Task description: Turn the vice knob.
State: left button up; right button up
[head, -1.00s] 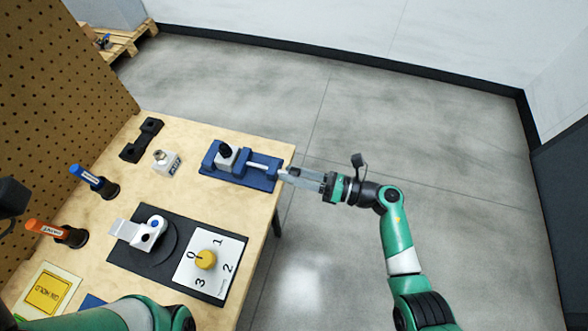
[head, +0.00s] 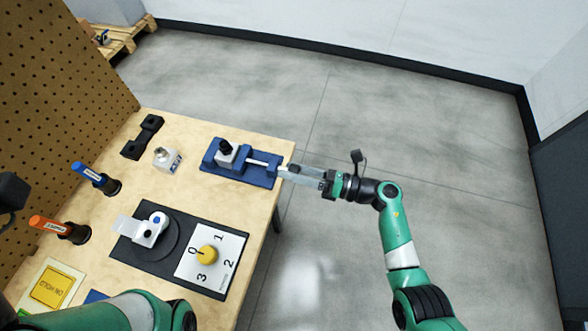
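A blue vice (head: 243,172) sits at the far right corner of the wooden table, with a grey and black part (head: 226,151) at its jaws and a pale screw rod (head: 262,162) running right. The knob end at the table edge is small and largely hidden by my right gripper (head: 286,172). My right gripper's fingers reach in from the right and meet the vice's end there. Whether they grip the knob is too small to tell. My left arm crosses the lower left; its gripper is not clearly seen.
A yellow dial (head: 207,254) on a numbered plate and a black base with a white device (head: 150,230) stand nearer. A black bracket (head: 142,138) and small grey block (head: 167,158) lie behind. Open floor lies right.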

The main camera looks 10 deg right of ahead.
dwell(0.3)
jog(key=n+b, duration=0.3)
jog(key=f+n+b, duration=0.1)
jog(key=n+b, duration=0.3)
jog(key=shift+f, duration=0.15)
jog(key=r+p+v, duration=0.2)
jog(key=p+v, duration=0.3)
jog(key=v, duration=0.7)
jog(key=a+r+t+y+p, duration=0.1)
jog(key=r+t+y+p, duration=0.1)
jog(key=r, duration=1.6)
jog(key=w+a+r+t+y+p, duration=0.1)
jog(key=r+y+p, duration=0.4)
jog(key=r, duration=1.4)
jog(key=shift+w+a+r+t, duration=0.2)
jog(key=shift+a+r+t, duration=0.05)
jog(key=shift+a+t, duration=0.6)
